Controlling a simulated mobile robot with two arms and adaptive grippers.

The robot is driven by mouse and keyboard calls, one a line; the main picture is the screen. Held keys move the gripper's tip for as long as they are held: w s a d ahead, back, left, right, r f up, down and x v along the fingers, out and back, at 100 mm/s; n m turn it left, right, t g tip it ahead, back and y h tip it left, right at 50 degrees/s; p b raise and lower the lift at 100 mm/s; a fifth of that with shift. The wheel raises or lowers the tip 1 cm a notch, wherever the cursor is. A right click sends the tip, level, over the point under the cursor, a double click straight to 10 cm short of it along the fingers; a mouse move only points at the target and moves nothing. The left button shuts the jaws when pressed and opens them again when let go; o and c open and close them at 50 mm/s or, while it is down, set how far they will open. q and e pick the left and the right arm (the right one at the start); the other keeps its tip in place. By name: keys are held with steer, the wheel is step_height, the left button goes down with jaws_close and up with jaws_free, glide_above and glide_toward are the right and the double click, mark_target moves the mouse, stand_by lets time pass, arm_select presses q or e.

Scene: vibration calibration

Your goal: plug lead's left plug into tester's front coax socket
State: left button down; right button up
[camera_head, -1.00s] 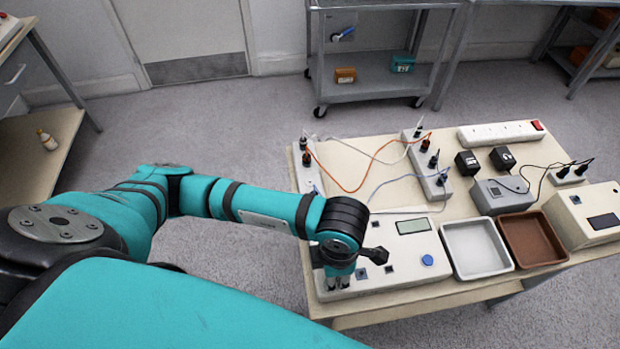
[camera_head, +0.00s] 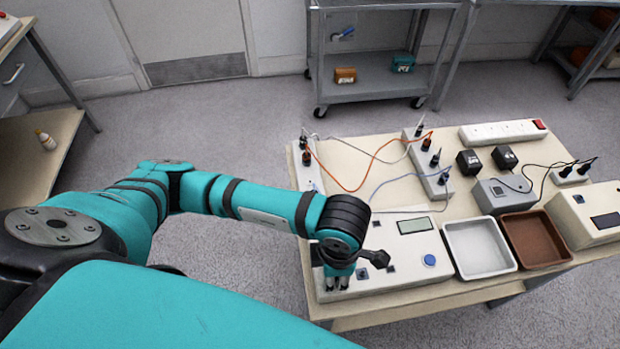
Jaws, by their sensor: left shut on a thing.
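The tester (camera_head: 405,282) is a pale box with a grey display and a blue button (camera_head: 429,260), near the front left of the table. Small dark sockets (camera_head: 361,274) show on its top; I cannot tell which is the front coax socket. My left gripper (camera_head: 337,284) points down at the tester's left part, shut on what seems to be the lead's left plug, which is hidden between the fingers. Whether it touches a socket cannot be told. A blue lead (camera_head: 395,180) runs from a plug in the right-hand strip (camera_head: 430,175) and disappears behind my left wrist. My right gripper is out of view.
Orange (camera_head: 365,185) and pale leads cross behind the tester to a left-hand strip (camera_head: 297,170). A grey tray (camera_head: 451,233) and a brown tray (camera_head: 508,228) stand right of the tester. Adapters and a white power strip (camera_head: 500,132) are farther back.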

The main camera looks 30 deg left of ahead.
arm_select(q)
steer(key=shift+m+b, duration=1.05)
steer(key=shift+m, duration=0.45)
steer(key=shift+m+b, duration=1.9)
steer(key=shift+m, duration=0.1)
steer(key=shift+w+m+b, duration=0.1)
steer(key=shift+m+b, duration=1.2)
steer(key=shift+b, duration=0.15)
stand_by(0.4)
steer(key=shift+m+b, duration=0.4)
steer(key=shift+m+b, duration=0.3)
steer(key=c, duration=1.1)
jaws_free()
